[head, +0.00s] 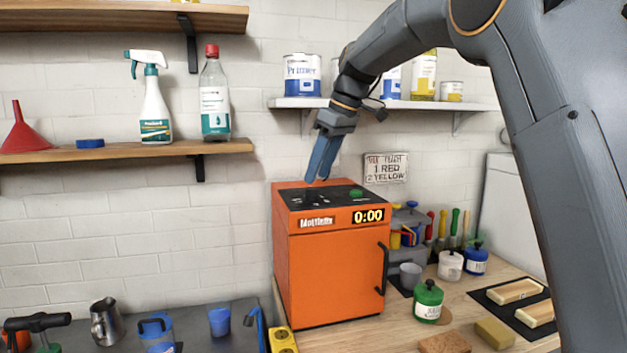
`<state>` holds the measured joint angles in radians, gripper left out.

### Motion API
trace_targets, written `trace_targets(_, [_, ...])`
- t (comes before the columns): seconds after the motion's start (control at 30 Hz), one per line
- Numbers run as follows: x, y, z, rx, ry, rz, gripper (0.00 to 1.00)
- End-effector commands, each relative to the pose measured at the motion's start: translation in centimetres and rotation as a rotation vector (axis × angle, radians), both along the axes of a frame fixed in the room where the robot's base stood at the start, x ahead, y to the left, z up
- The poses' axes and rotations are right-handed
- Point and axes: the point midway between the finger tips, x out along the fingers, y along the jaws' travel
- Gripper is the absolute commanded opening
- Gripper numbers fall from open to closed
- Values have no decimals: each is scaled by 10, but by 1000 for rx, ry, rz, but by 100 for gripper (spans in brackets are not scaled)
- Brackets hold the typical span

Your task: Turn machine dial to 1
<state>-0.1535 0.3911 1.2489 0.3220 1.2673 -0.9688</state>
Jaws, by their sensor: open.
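The machine (328,275) is an orange box with a black top panel, a door handle on its right front and a display (368,216) reading 0:00. A green round button or knob (356,193) sits at the right of the top panel. Small pale markings lie on the panel's left and middle; I cannot tell which part is the dial, as it is small or hidden by the fingers. My gripper (317,182) points down just above the back middle of the panel. It holds nothing visible. I cannot tell whether the fingertips touch the panel.
A shelf (400,103) with cans is behind my arm. A sign (386,167) reading "1 RED 2 YELLOW" hangs on the wall right of my gripper. A green jar (428,302) and grey cup (410,275) stand right of the machine. The space above the machine's left side is free.

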Motion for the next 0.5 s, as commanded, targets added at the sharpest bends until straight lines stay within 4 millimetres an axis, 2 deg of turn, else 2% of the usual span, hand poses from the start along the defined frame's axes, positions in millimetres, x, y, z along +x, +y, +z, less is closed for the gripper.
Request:
trace_targets(0.2, [5, 10, -27, 0, 2, 1, 46])
trace_targets(0.5, [7, 15, -38, 0, 0, 3, 46])
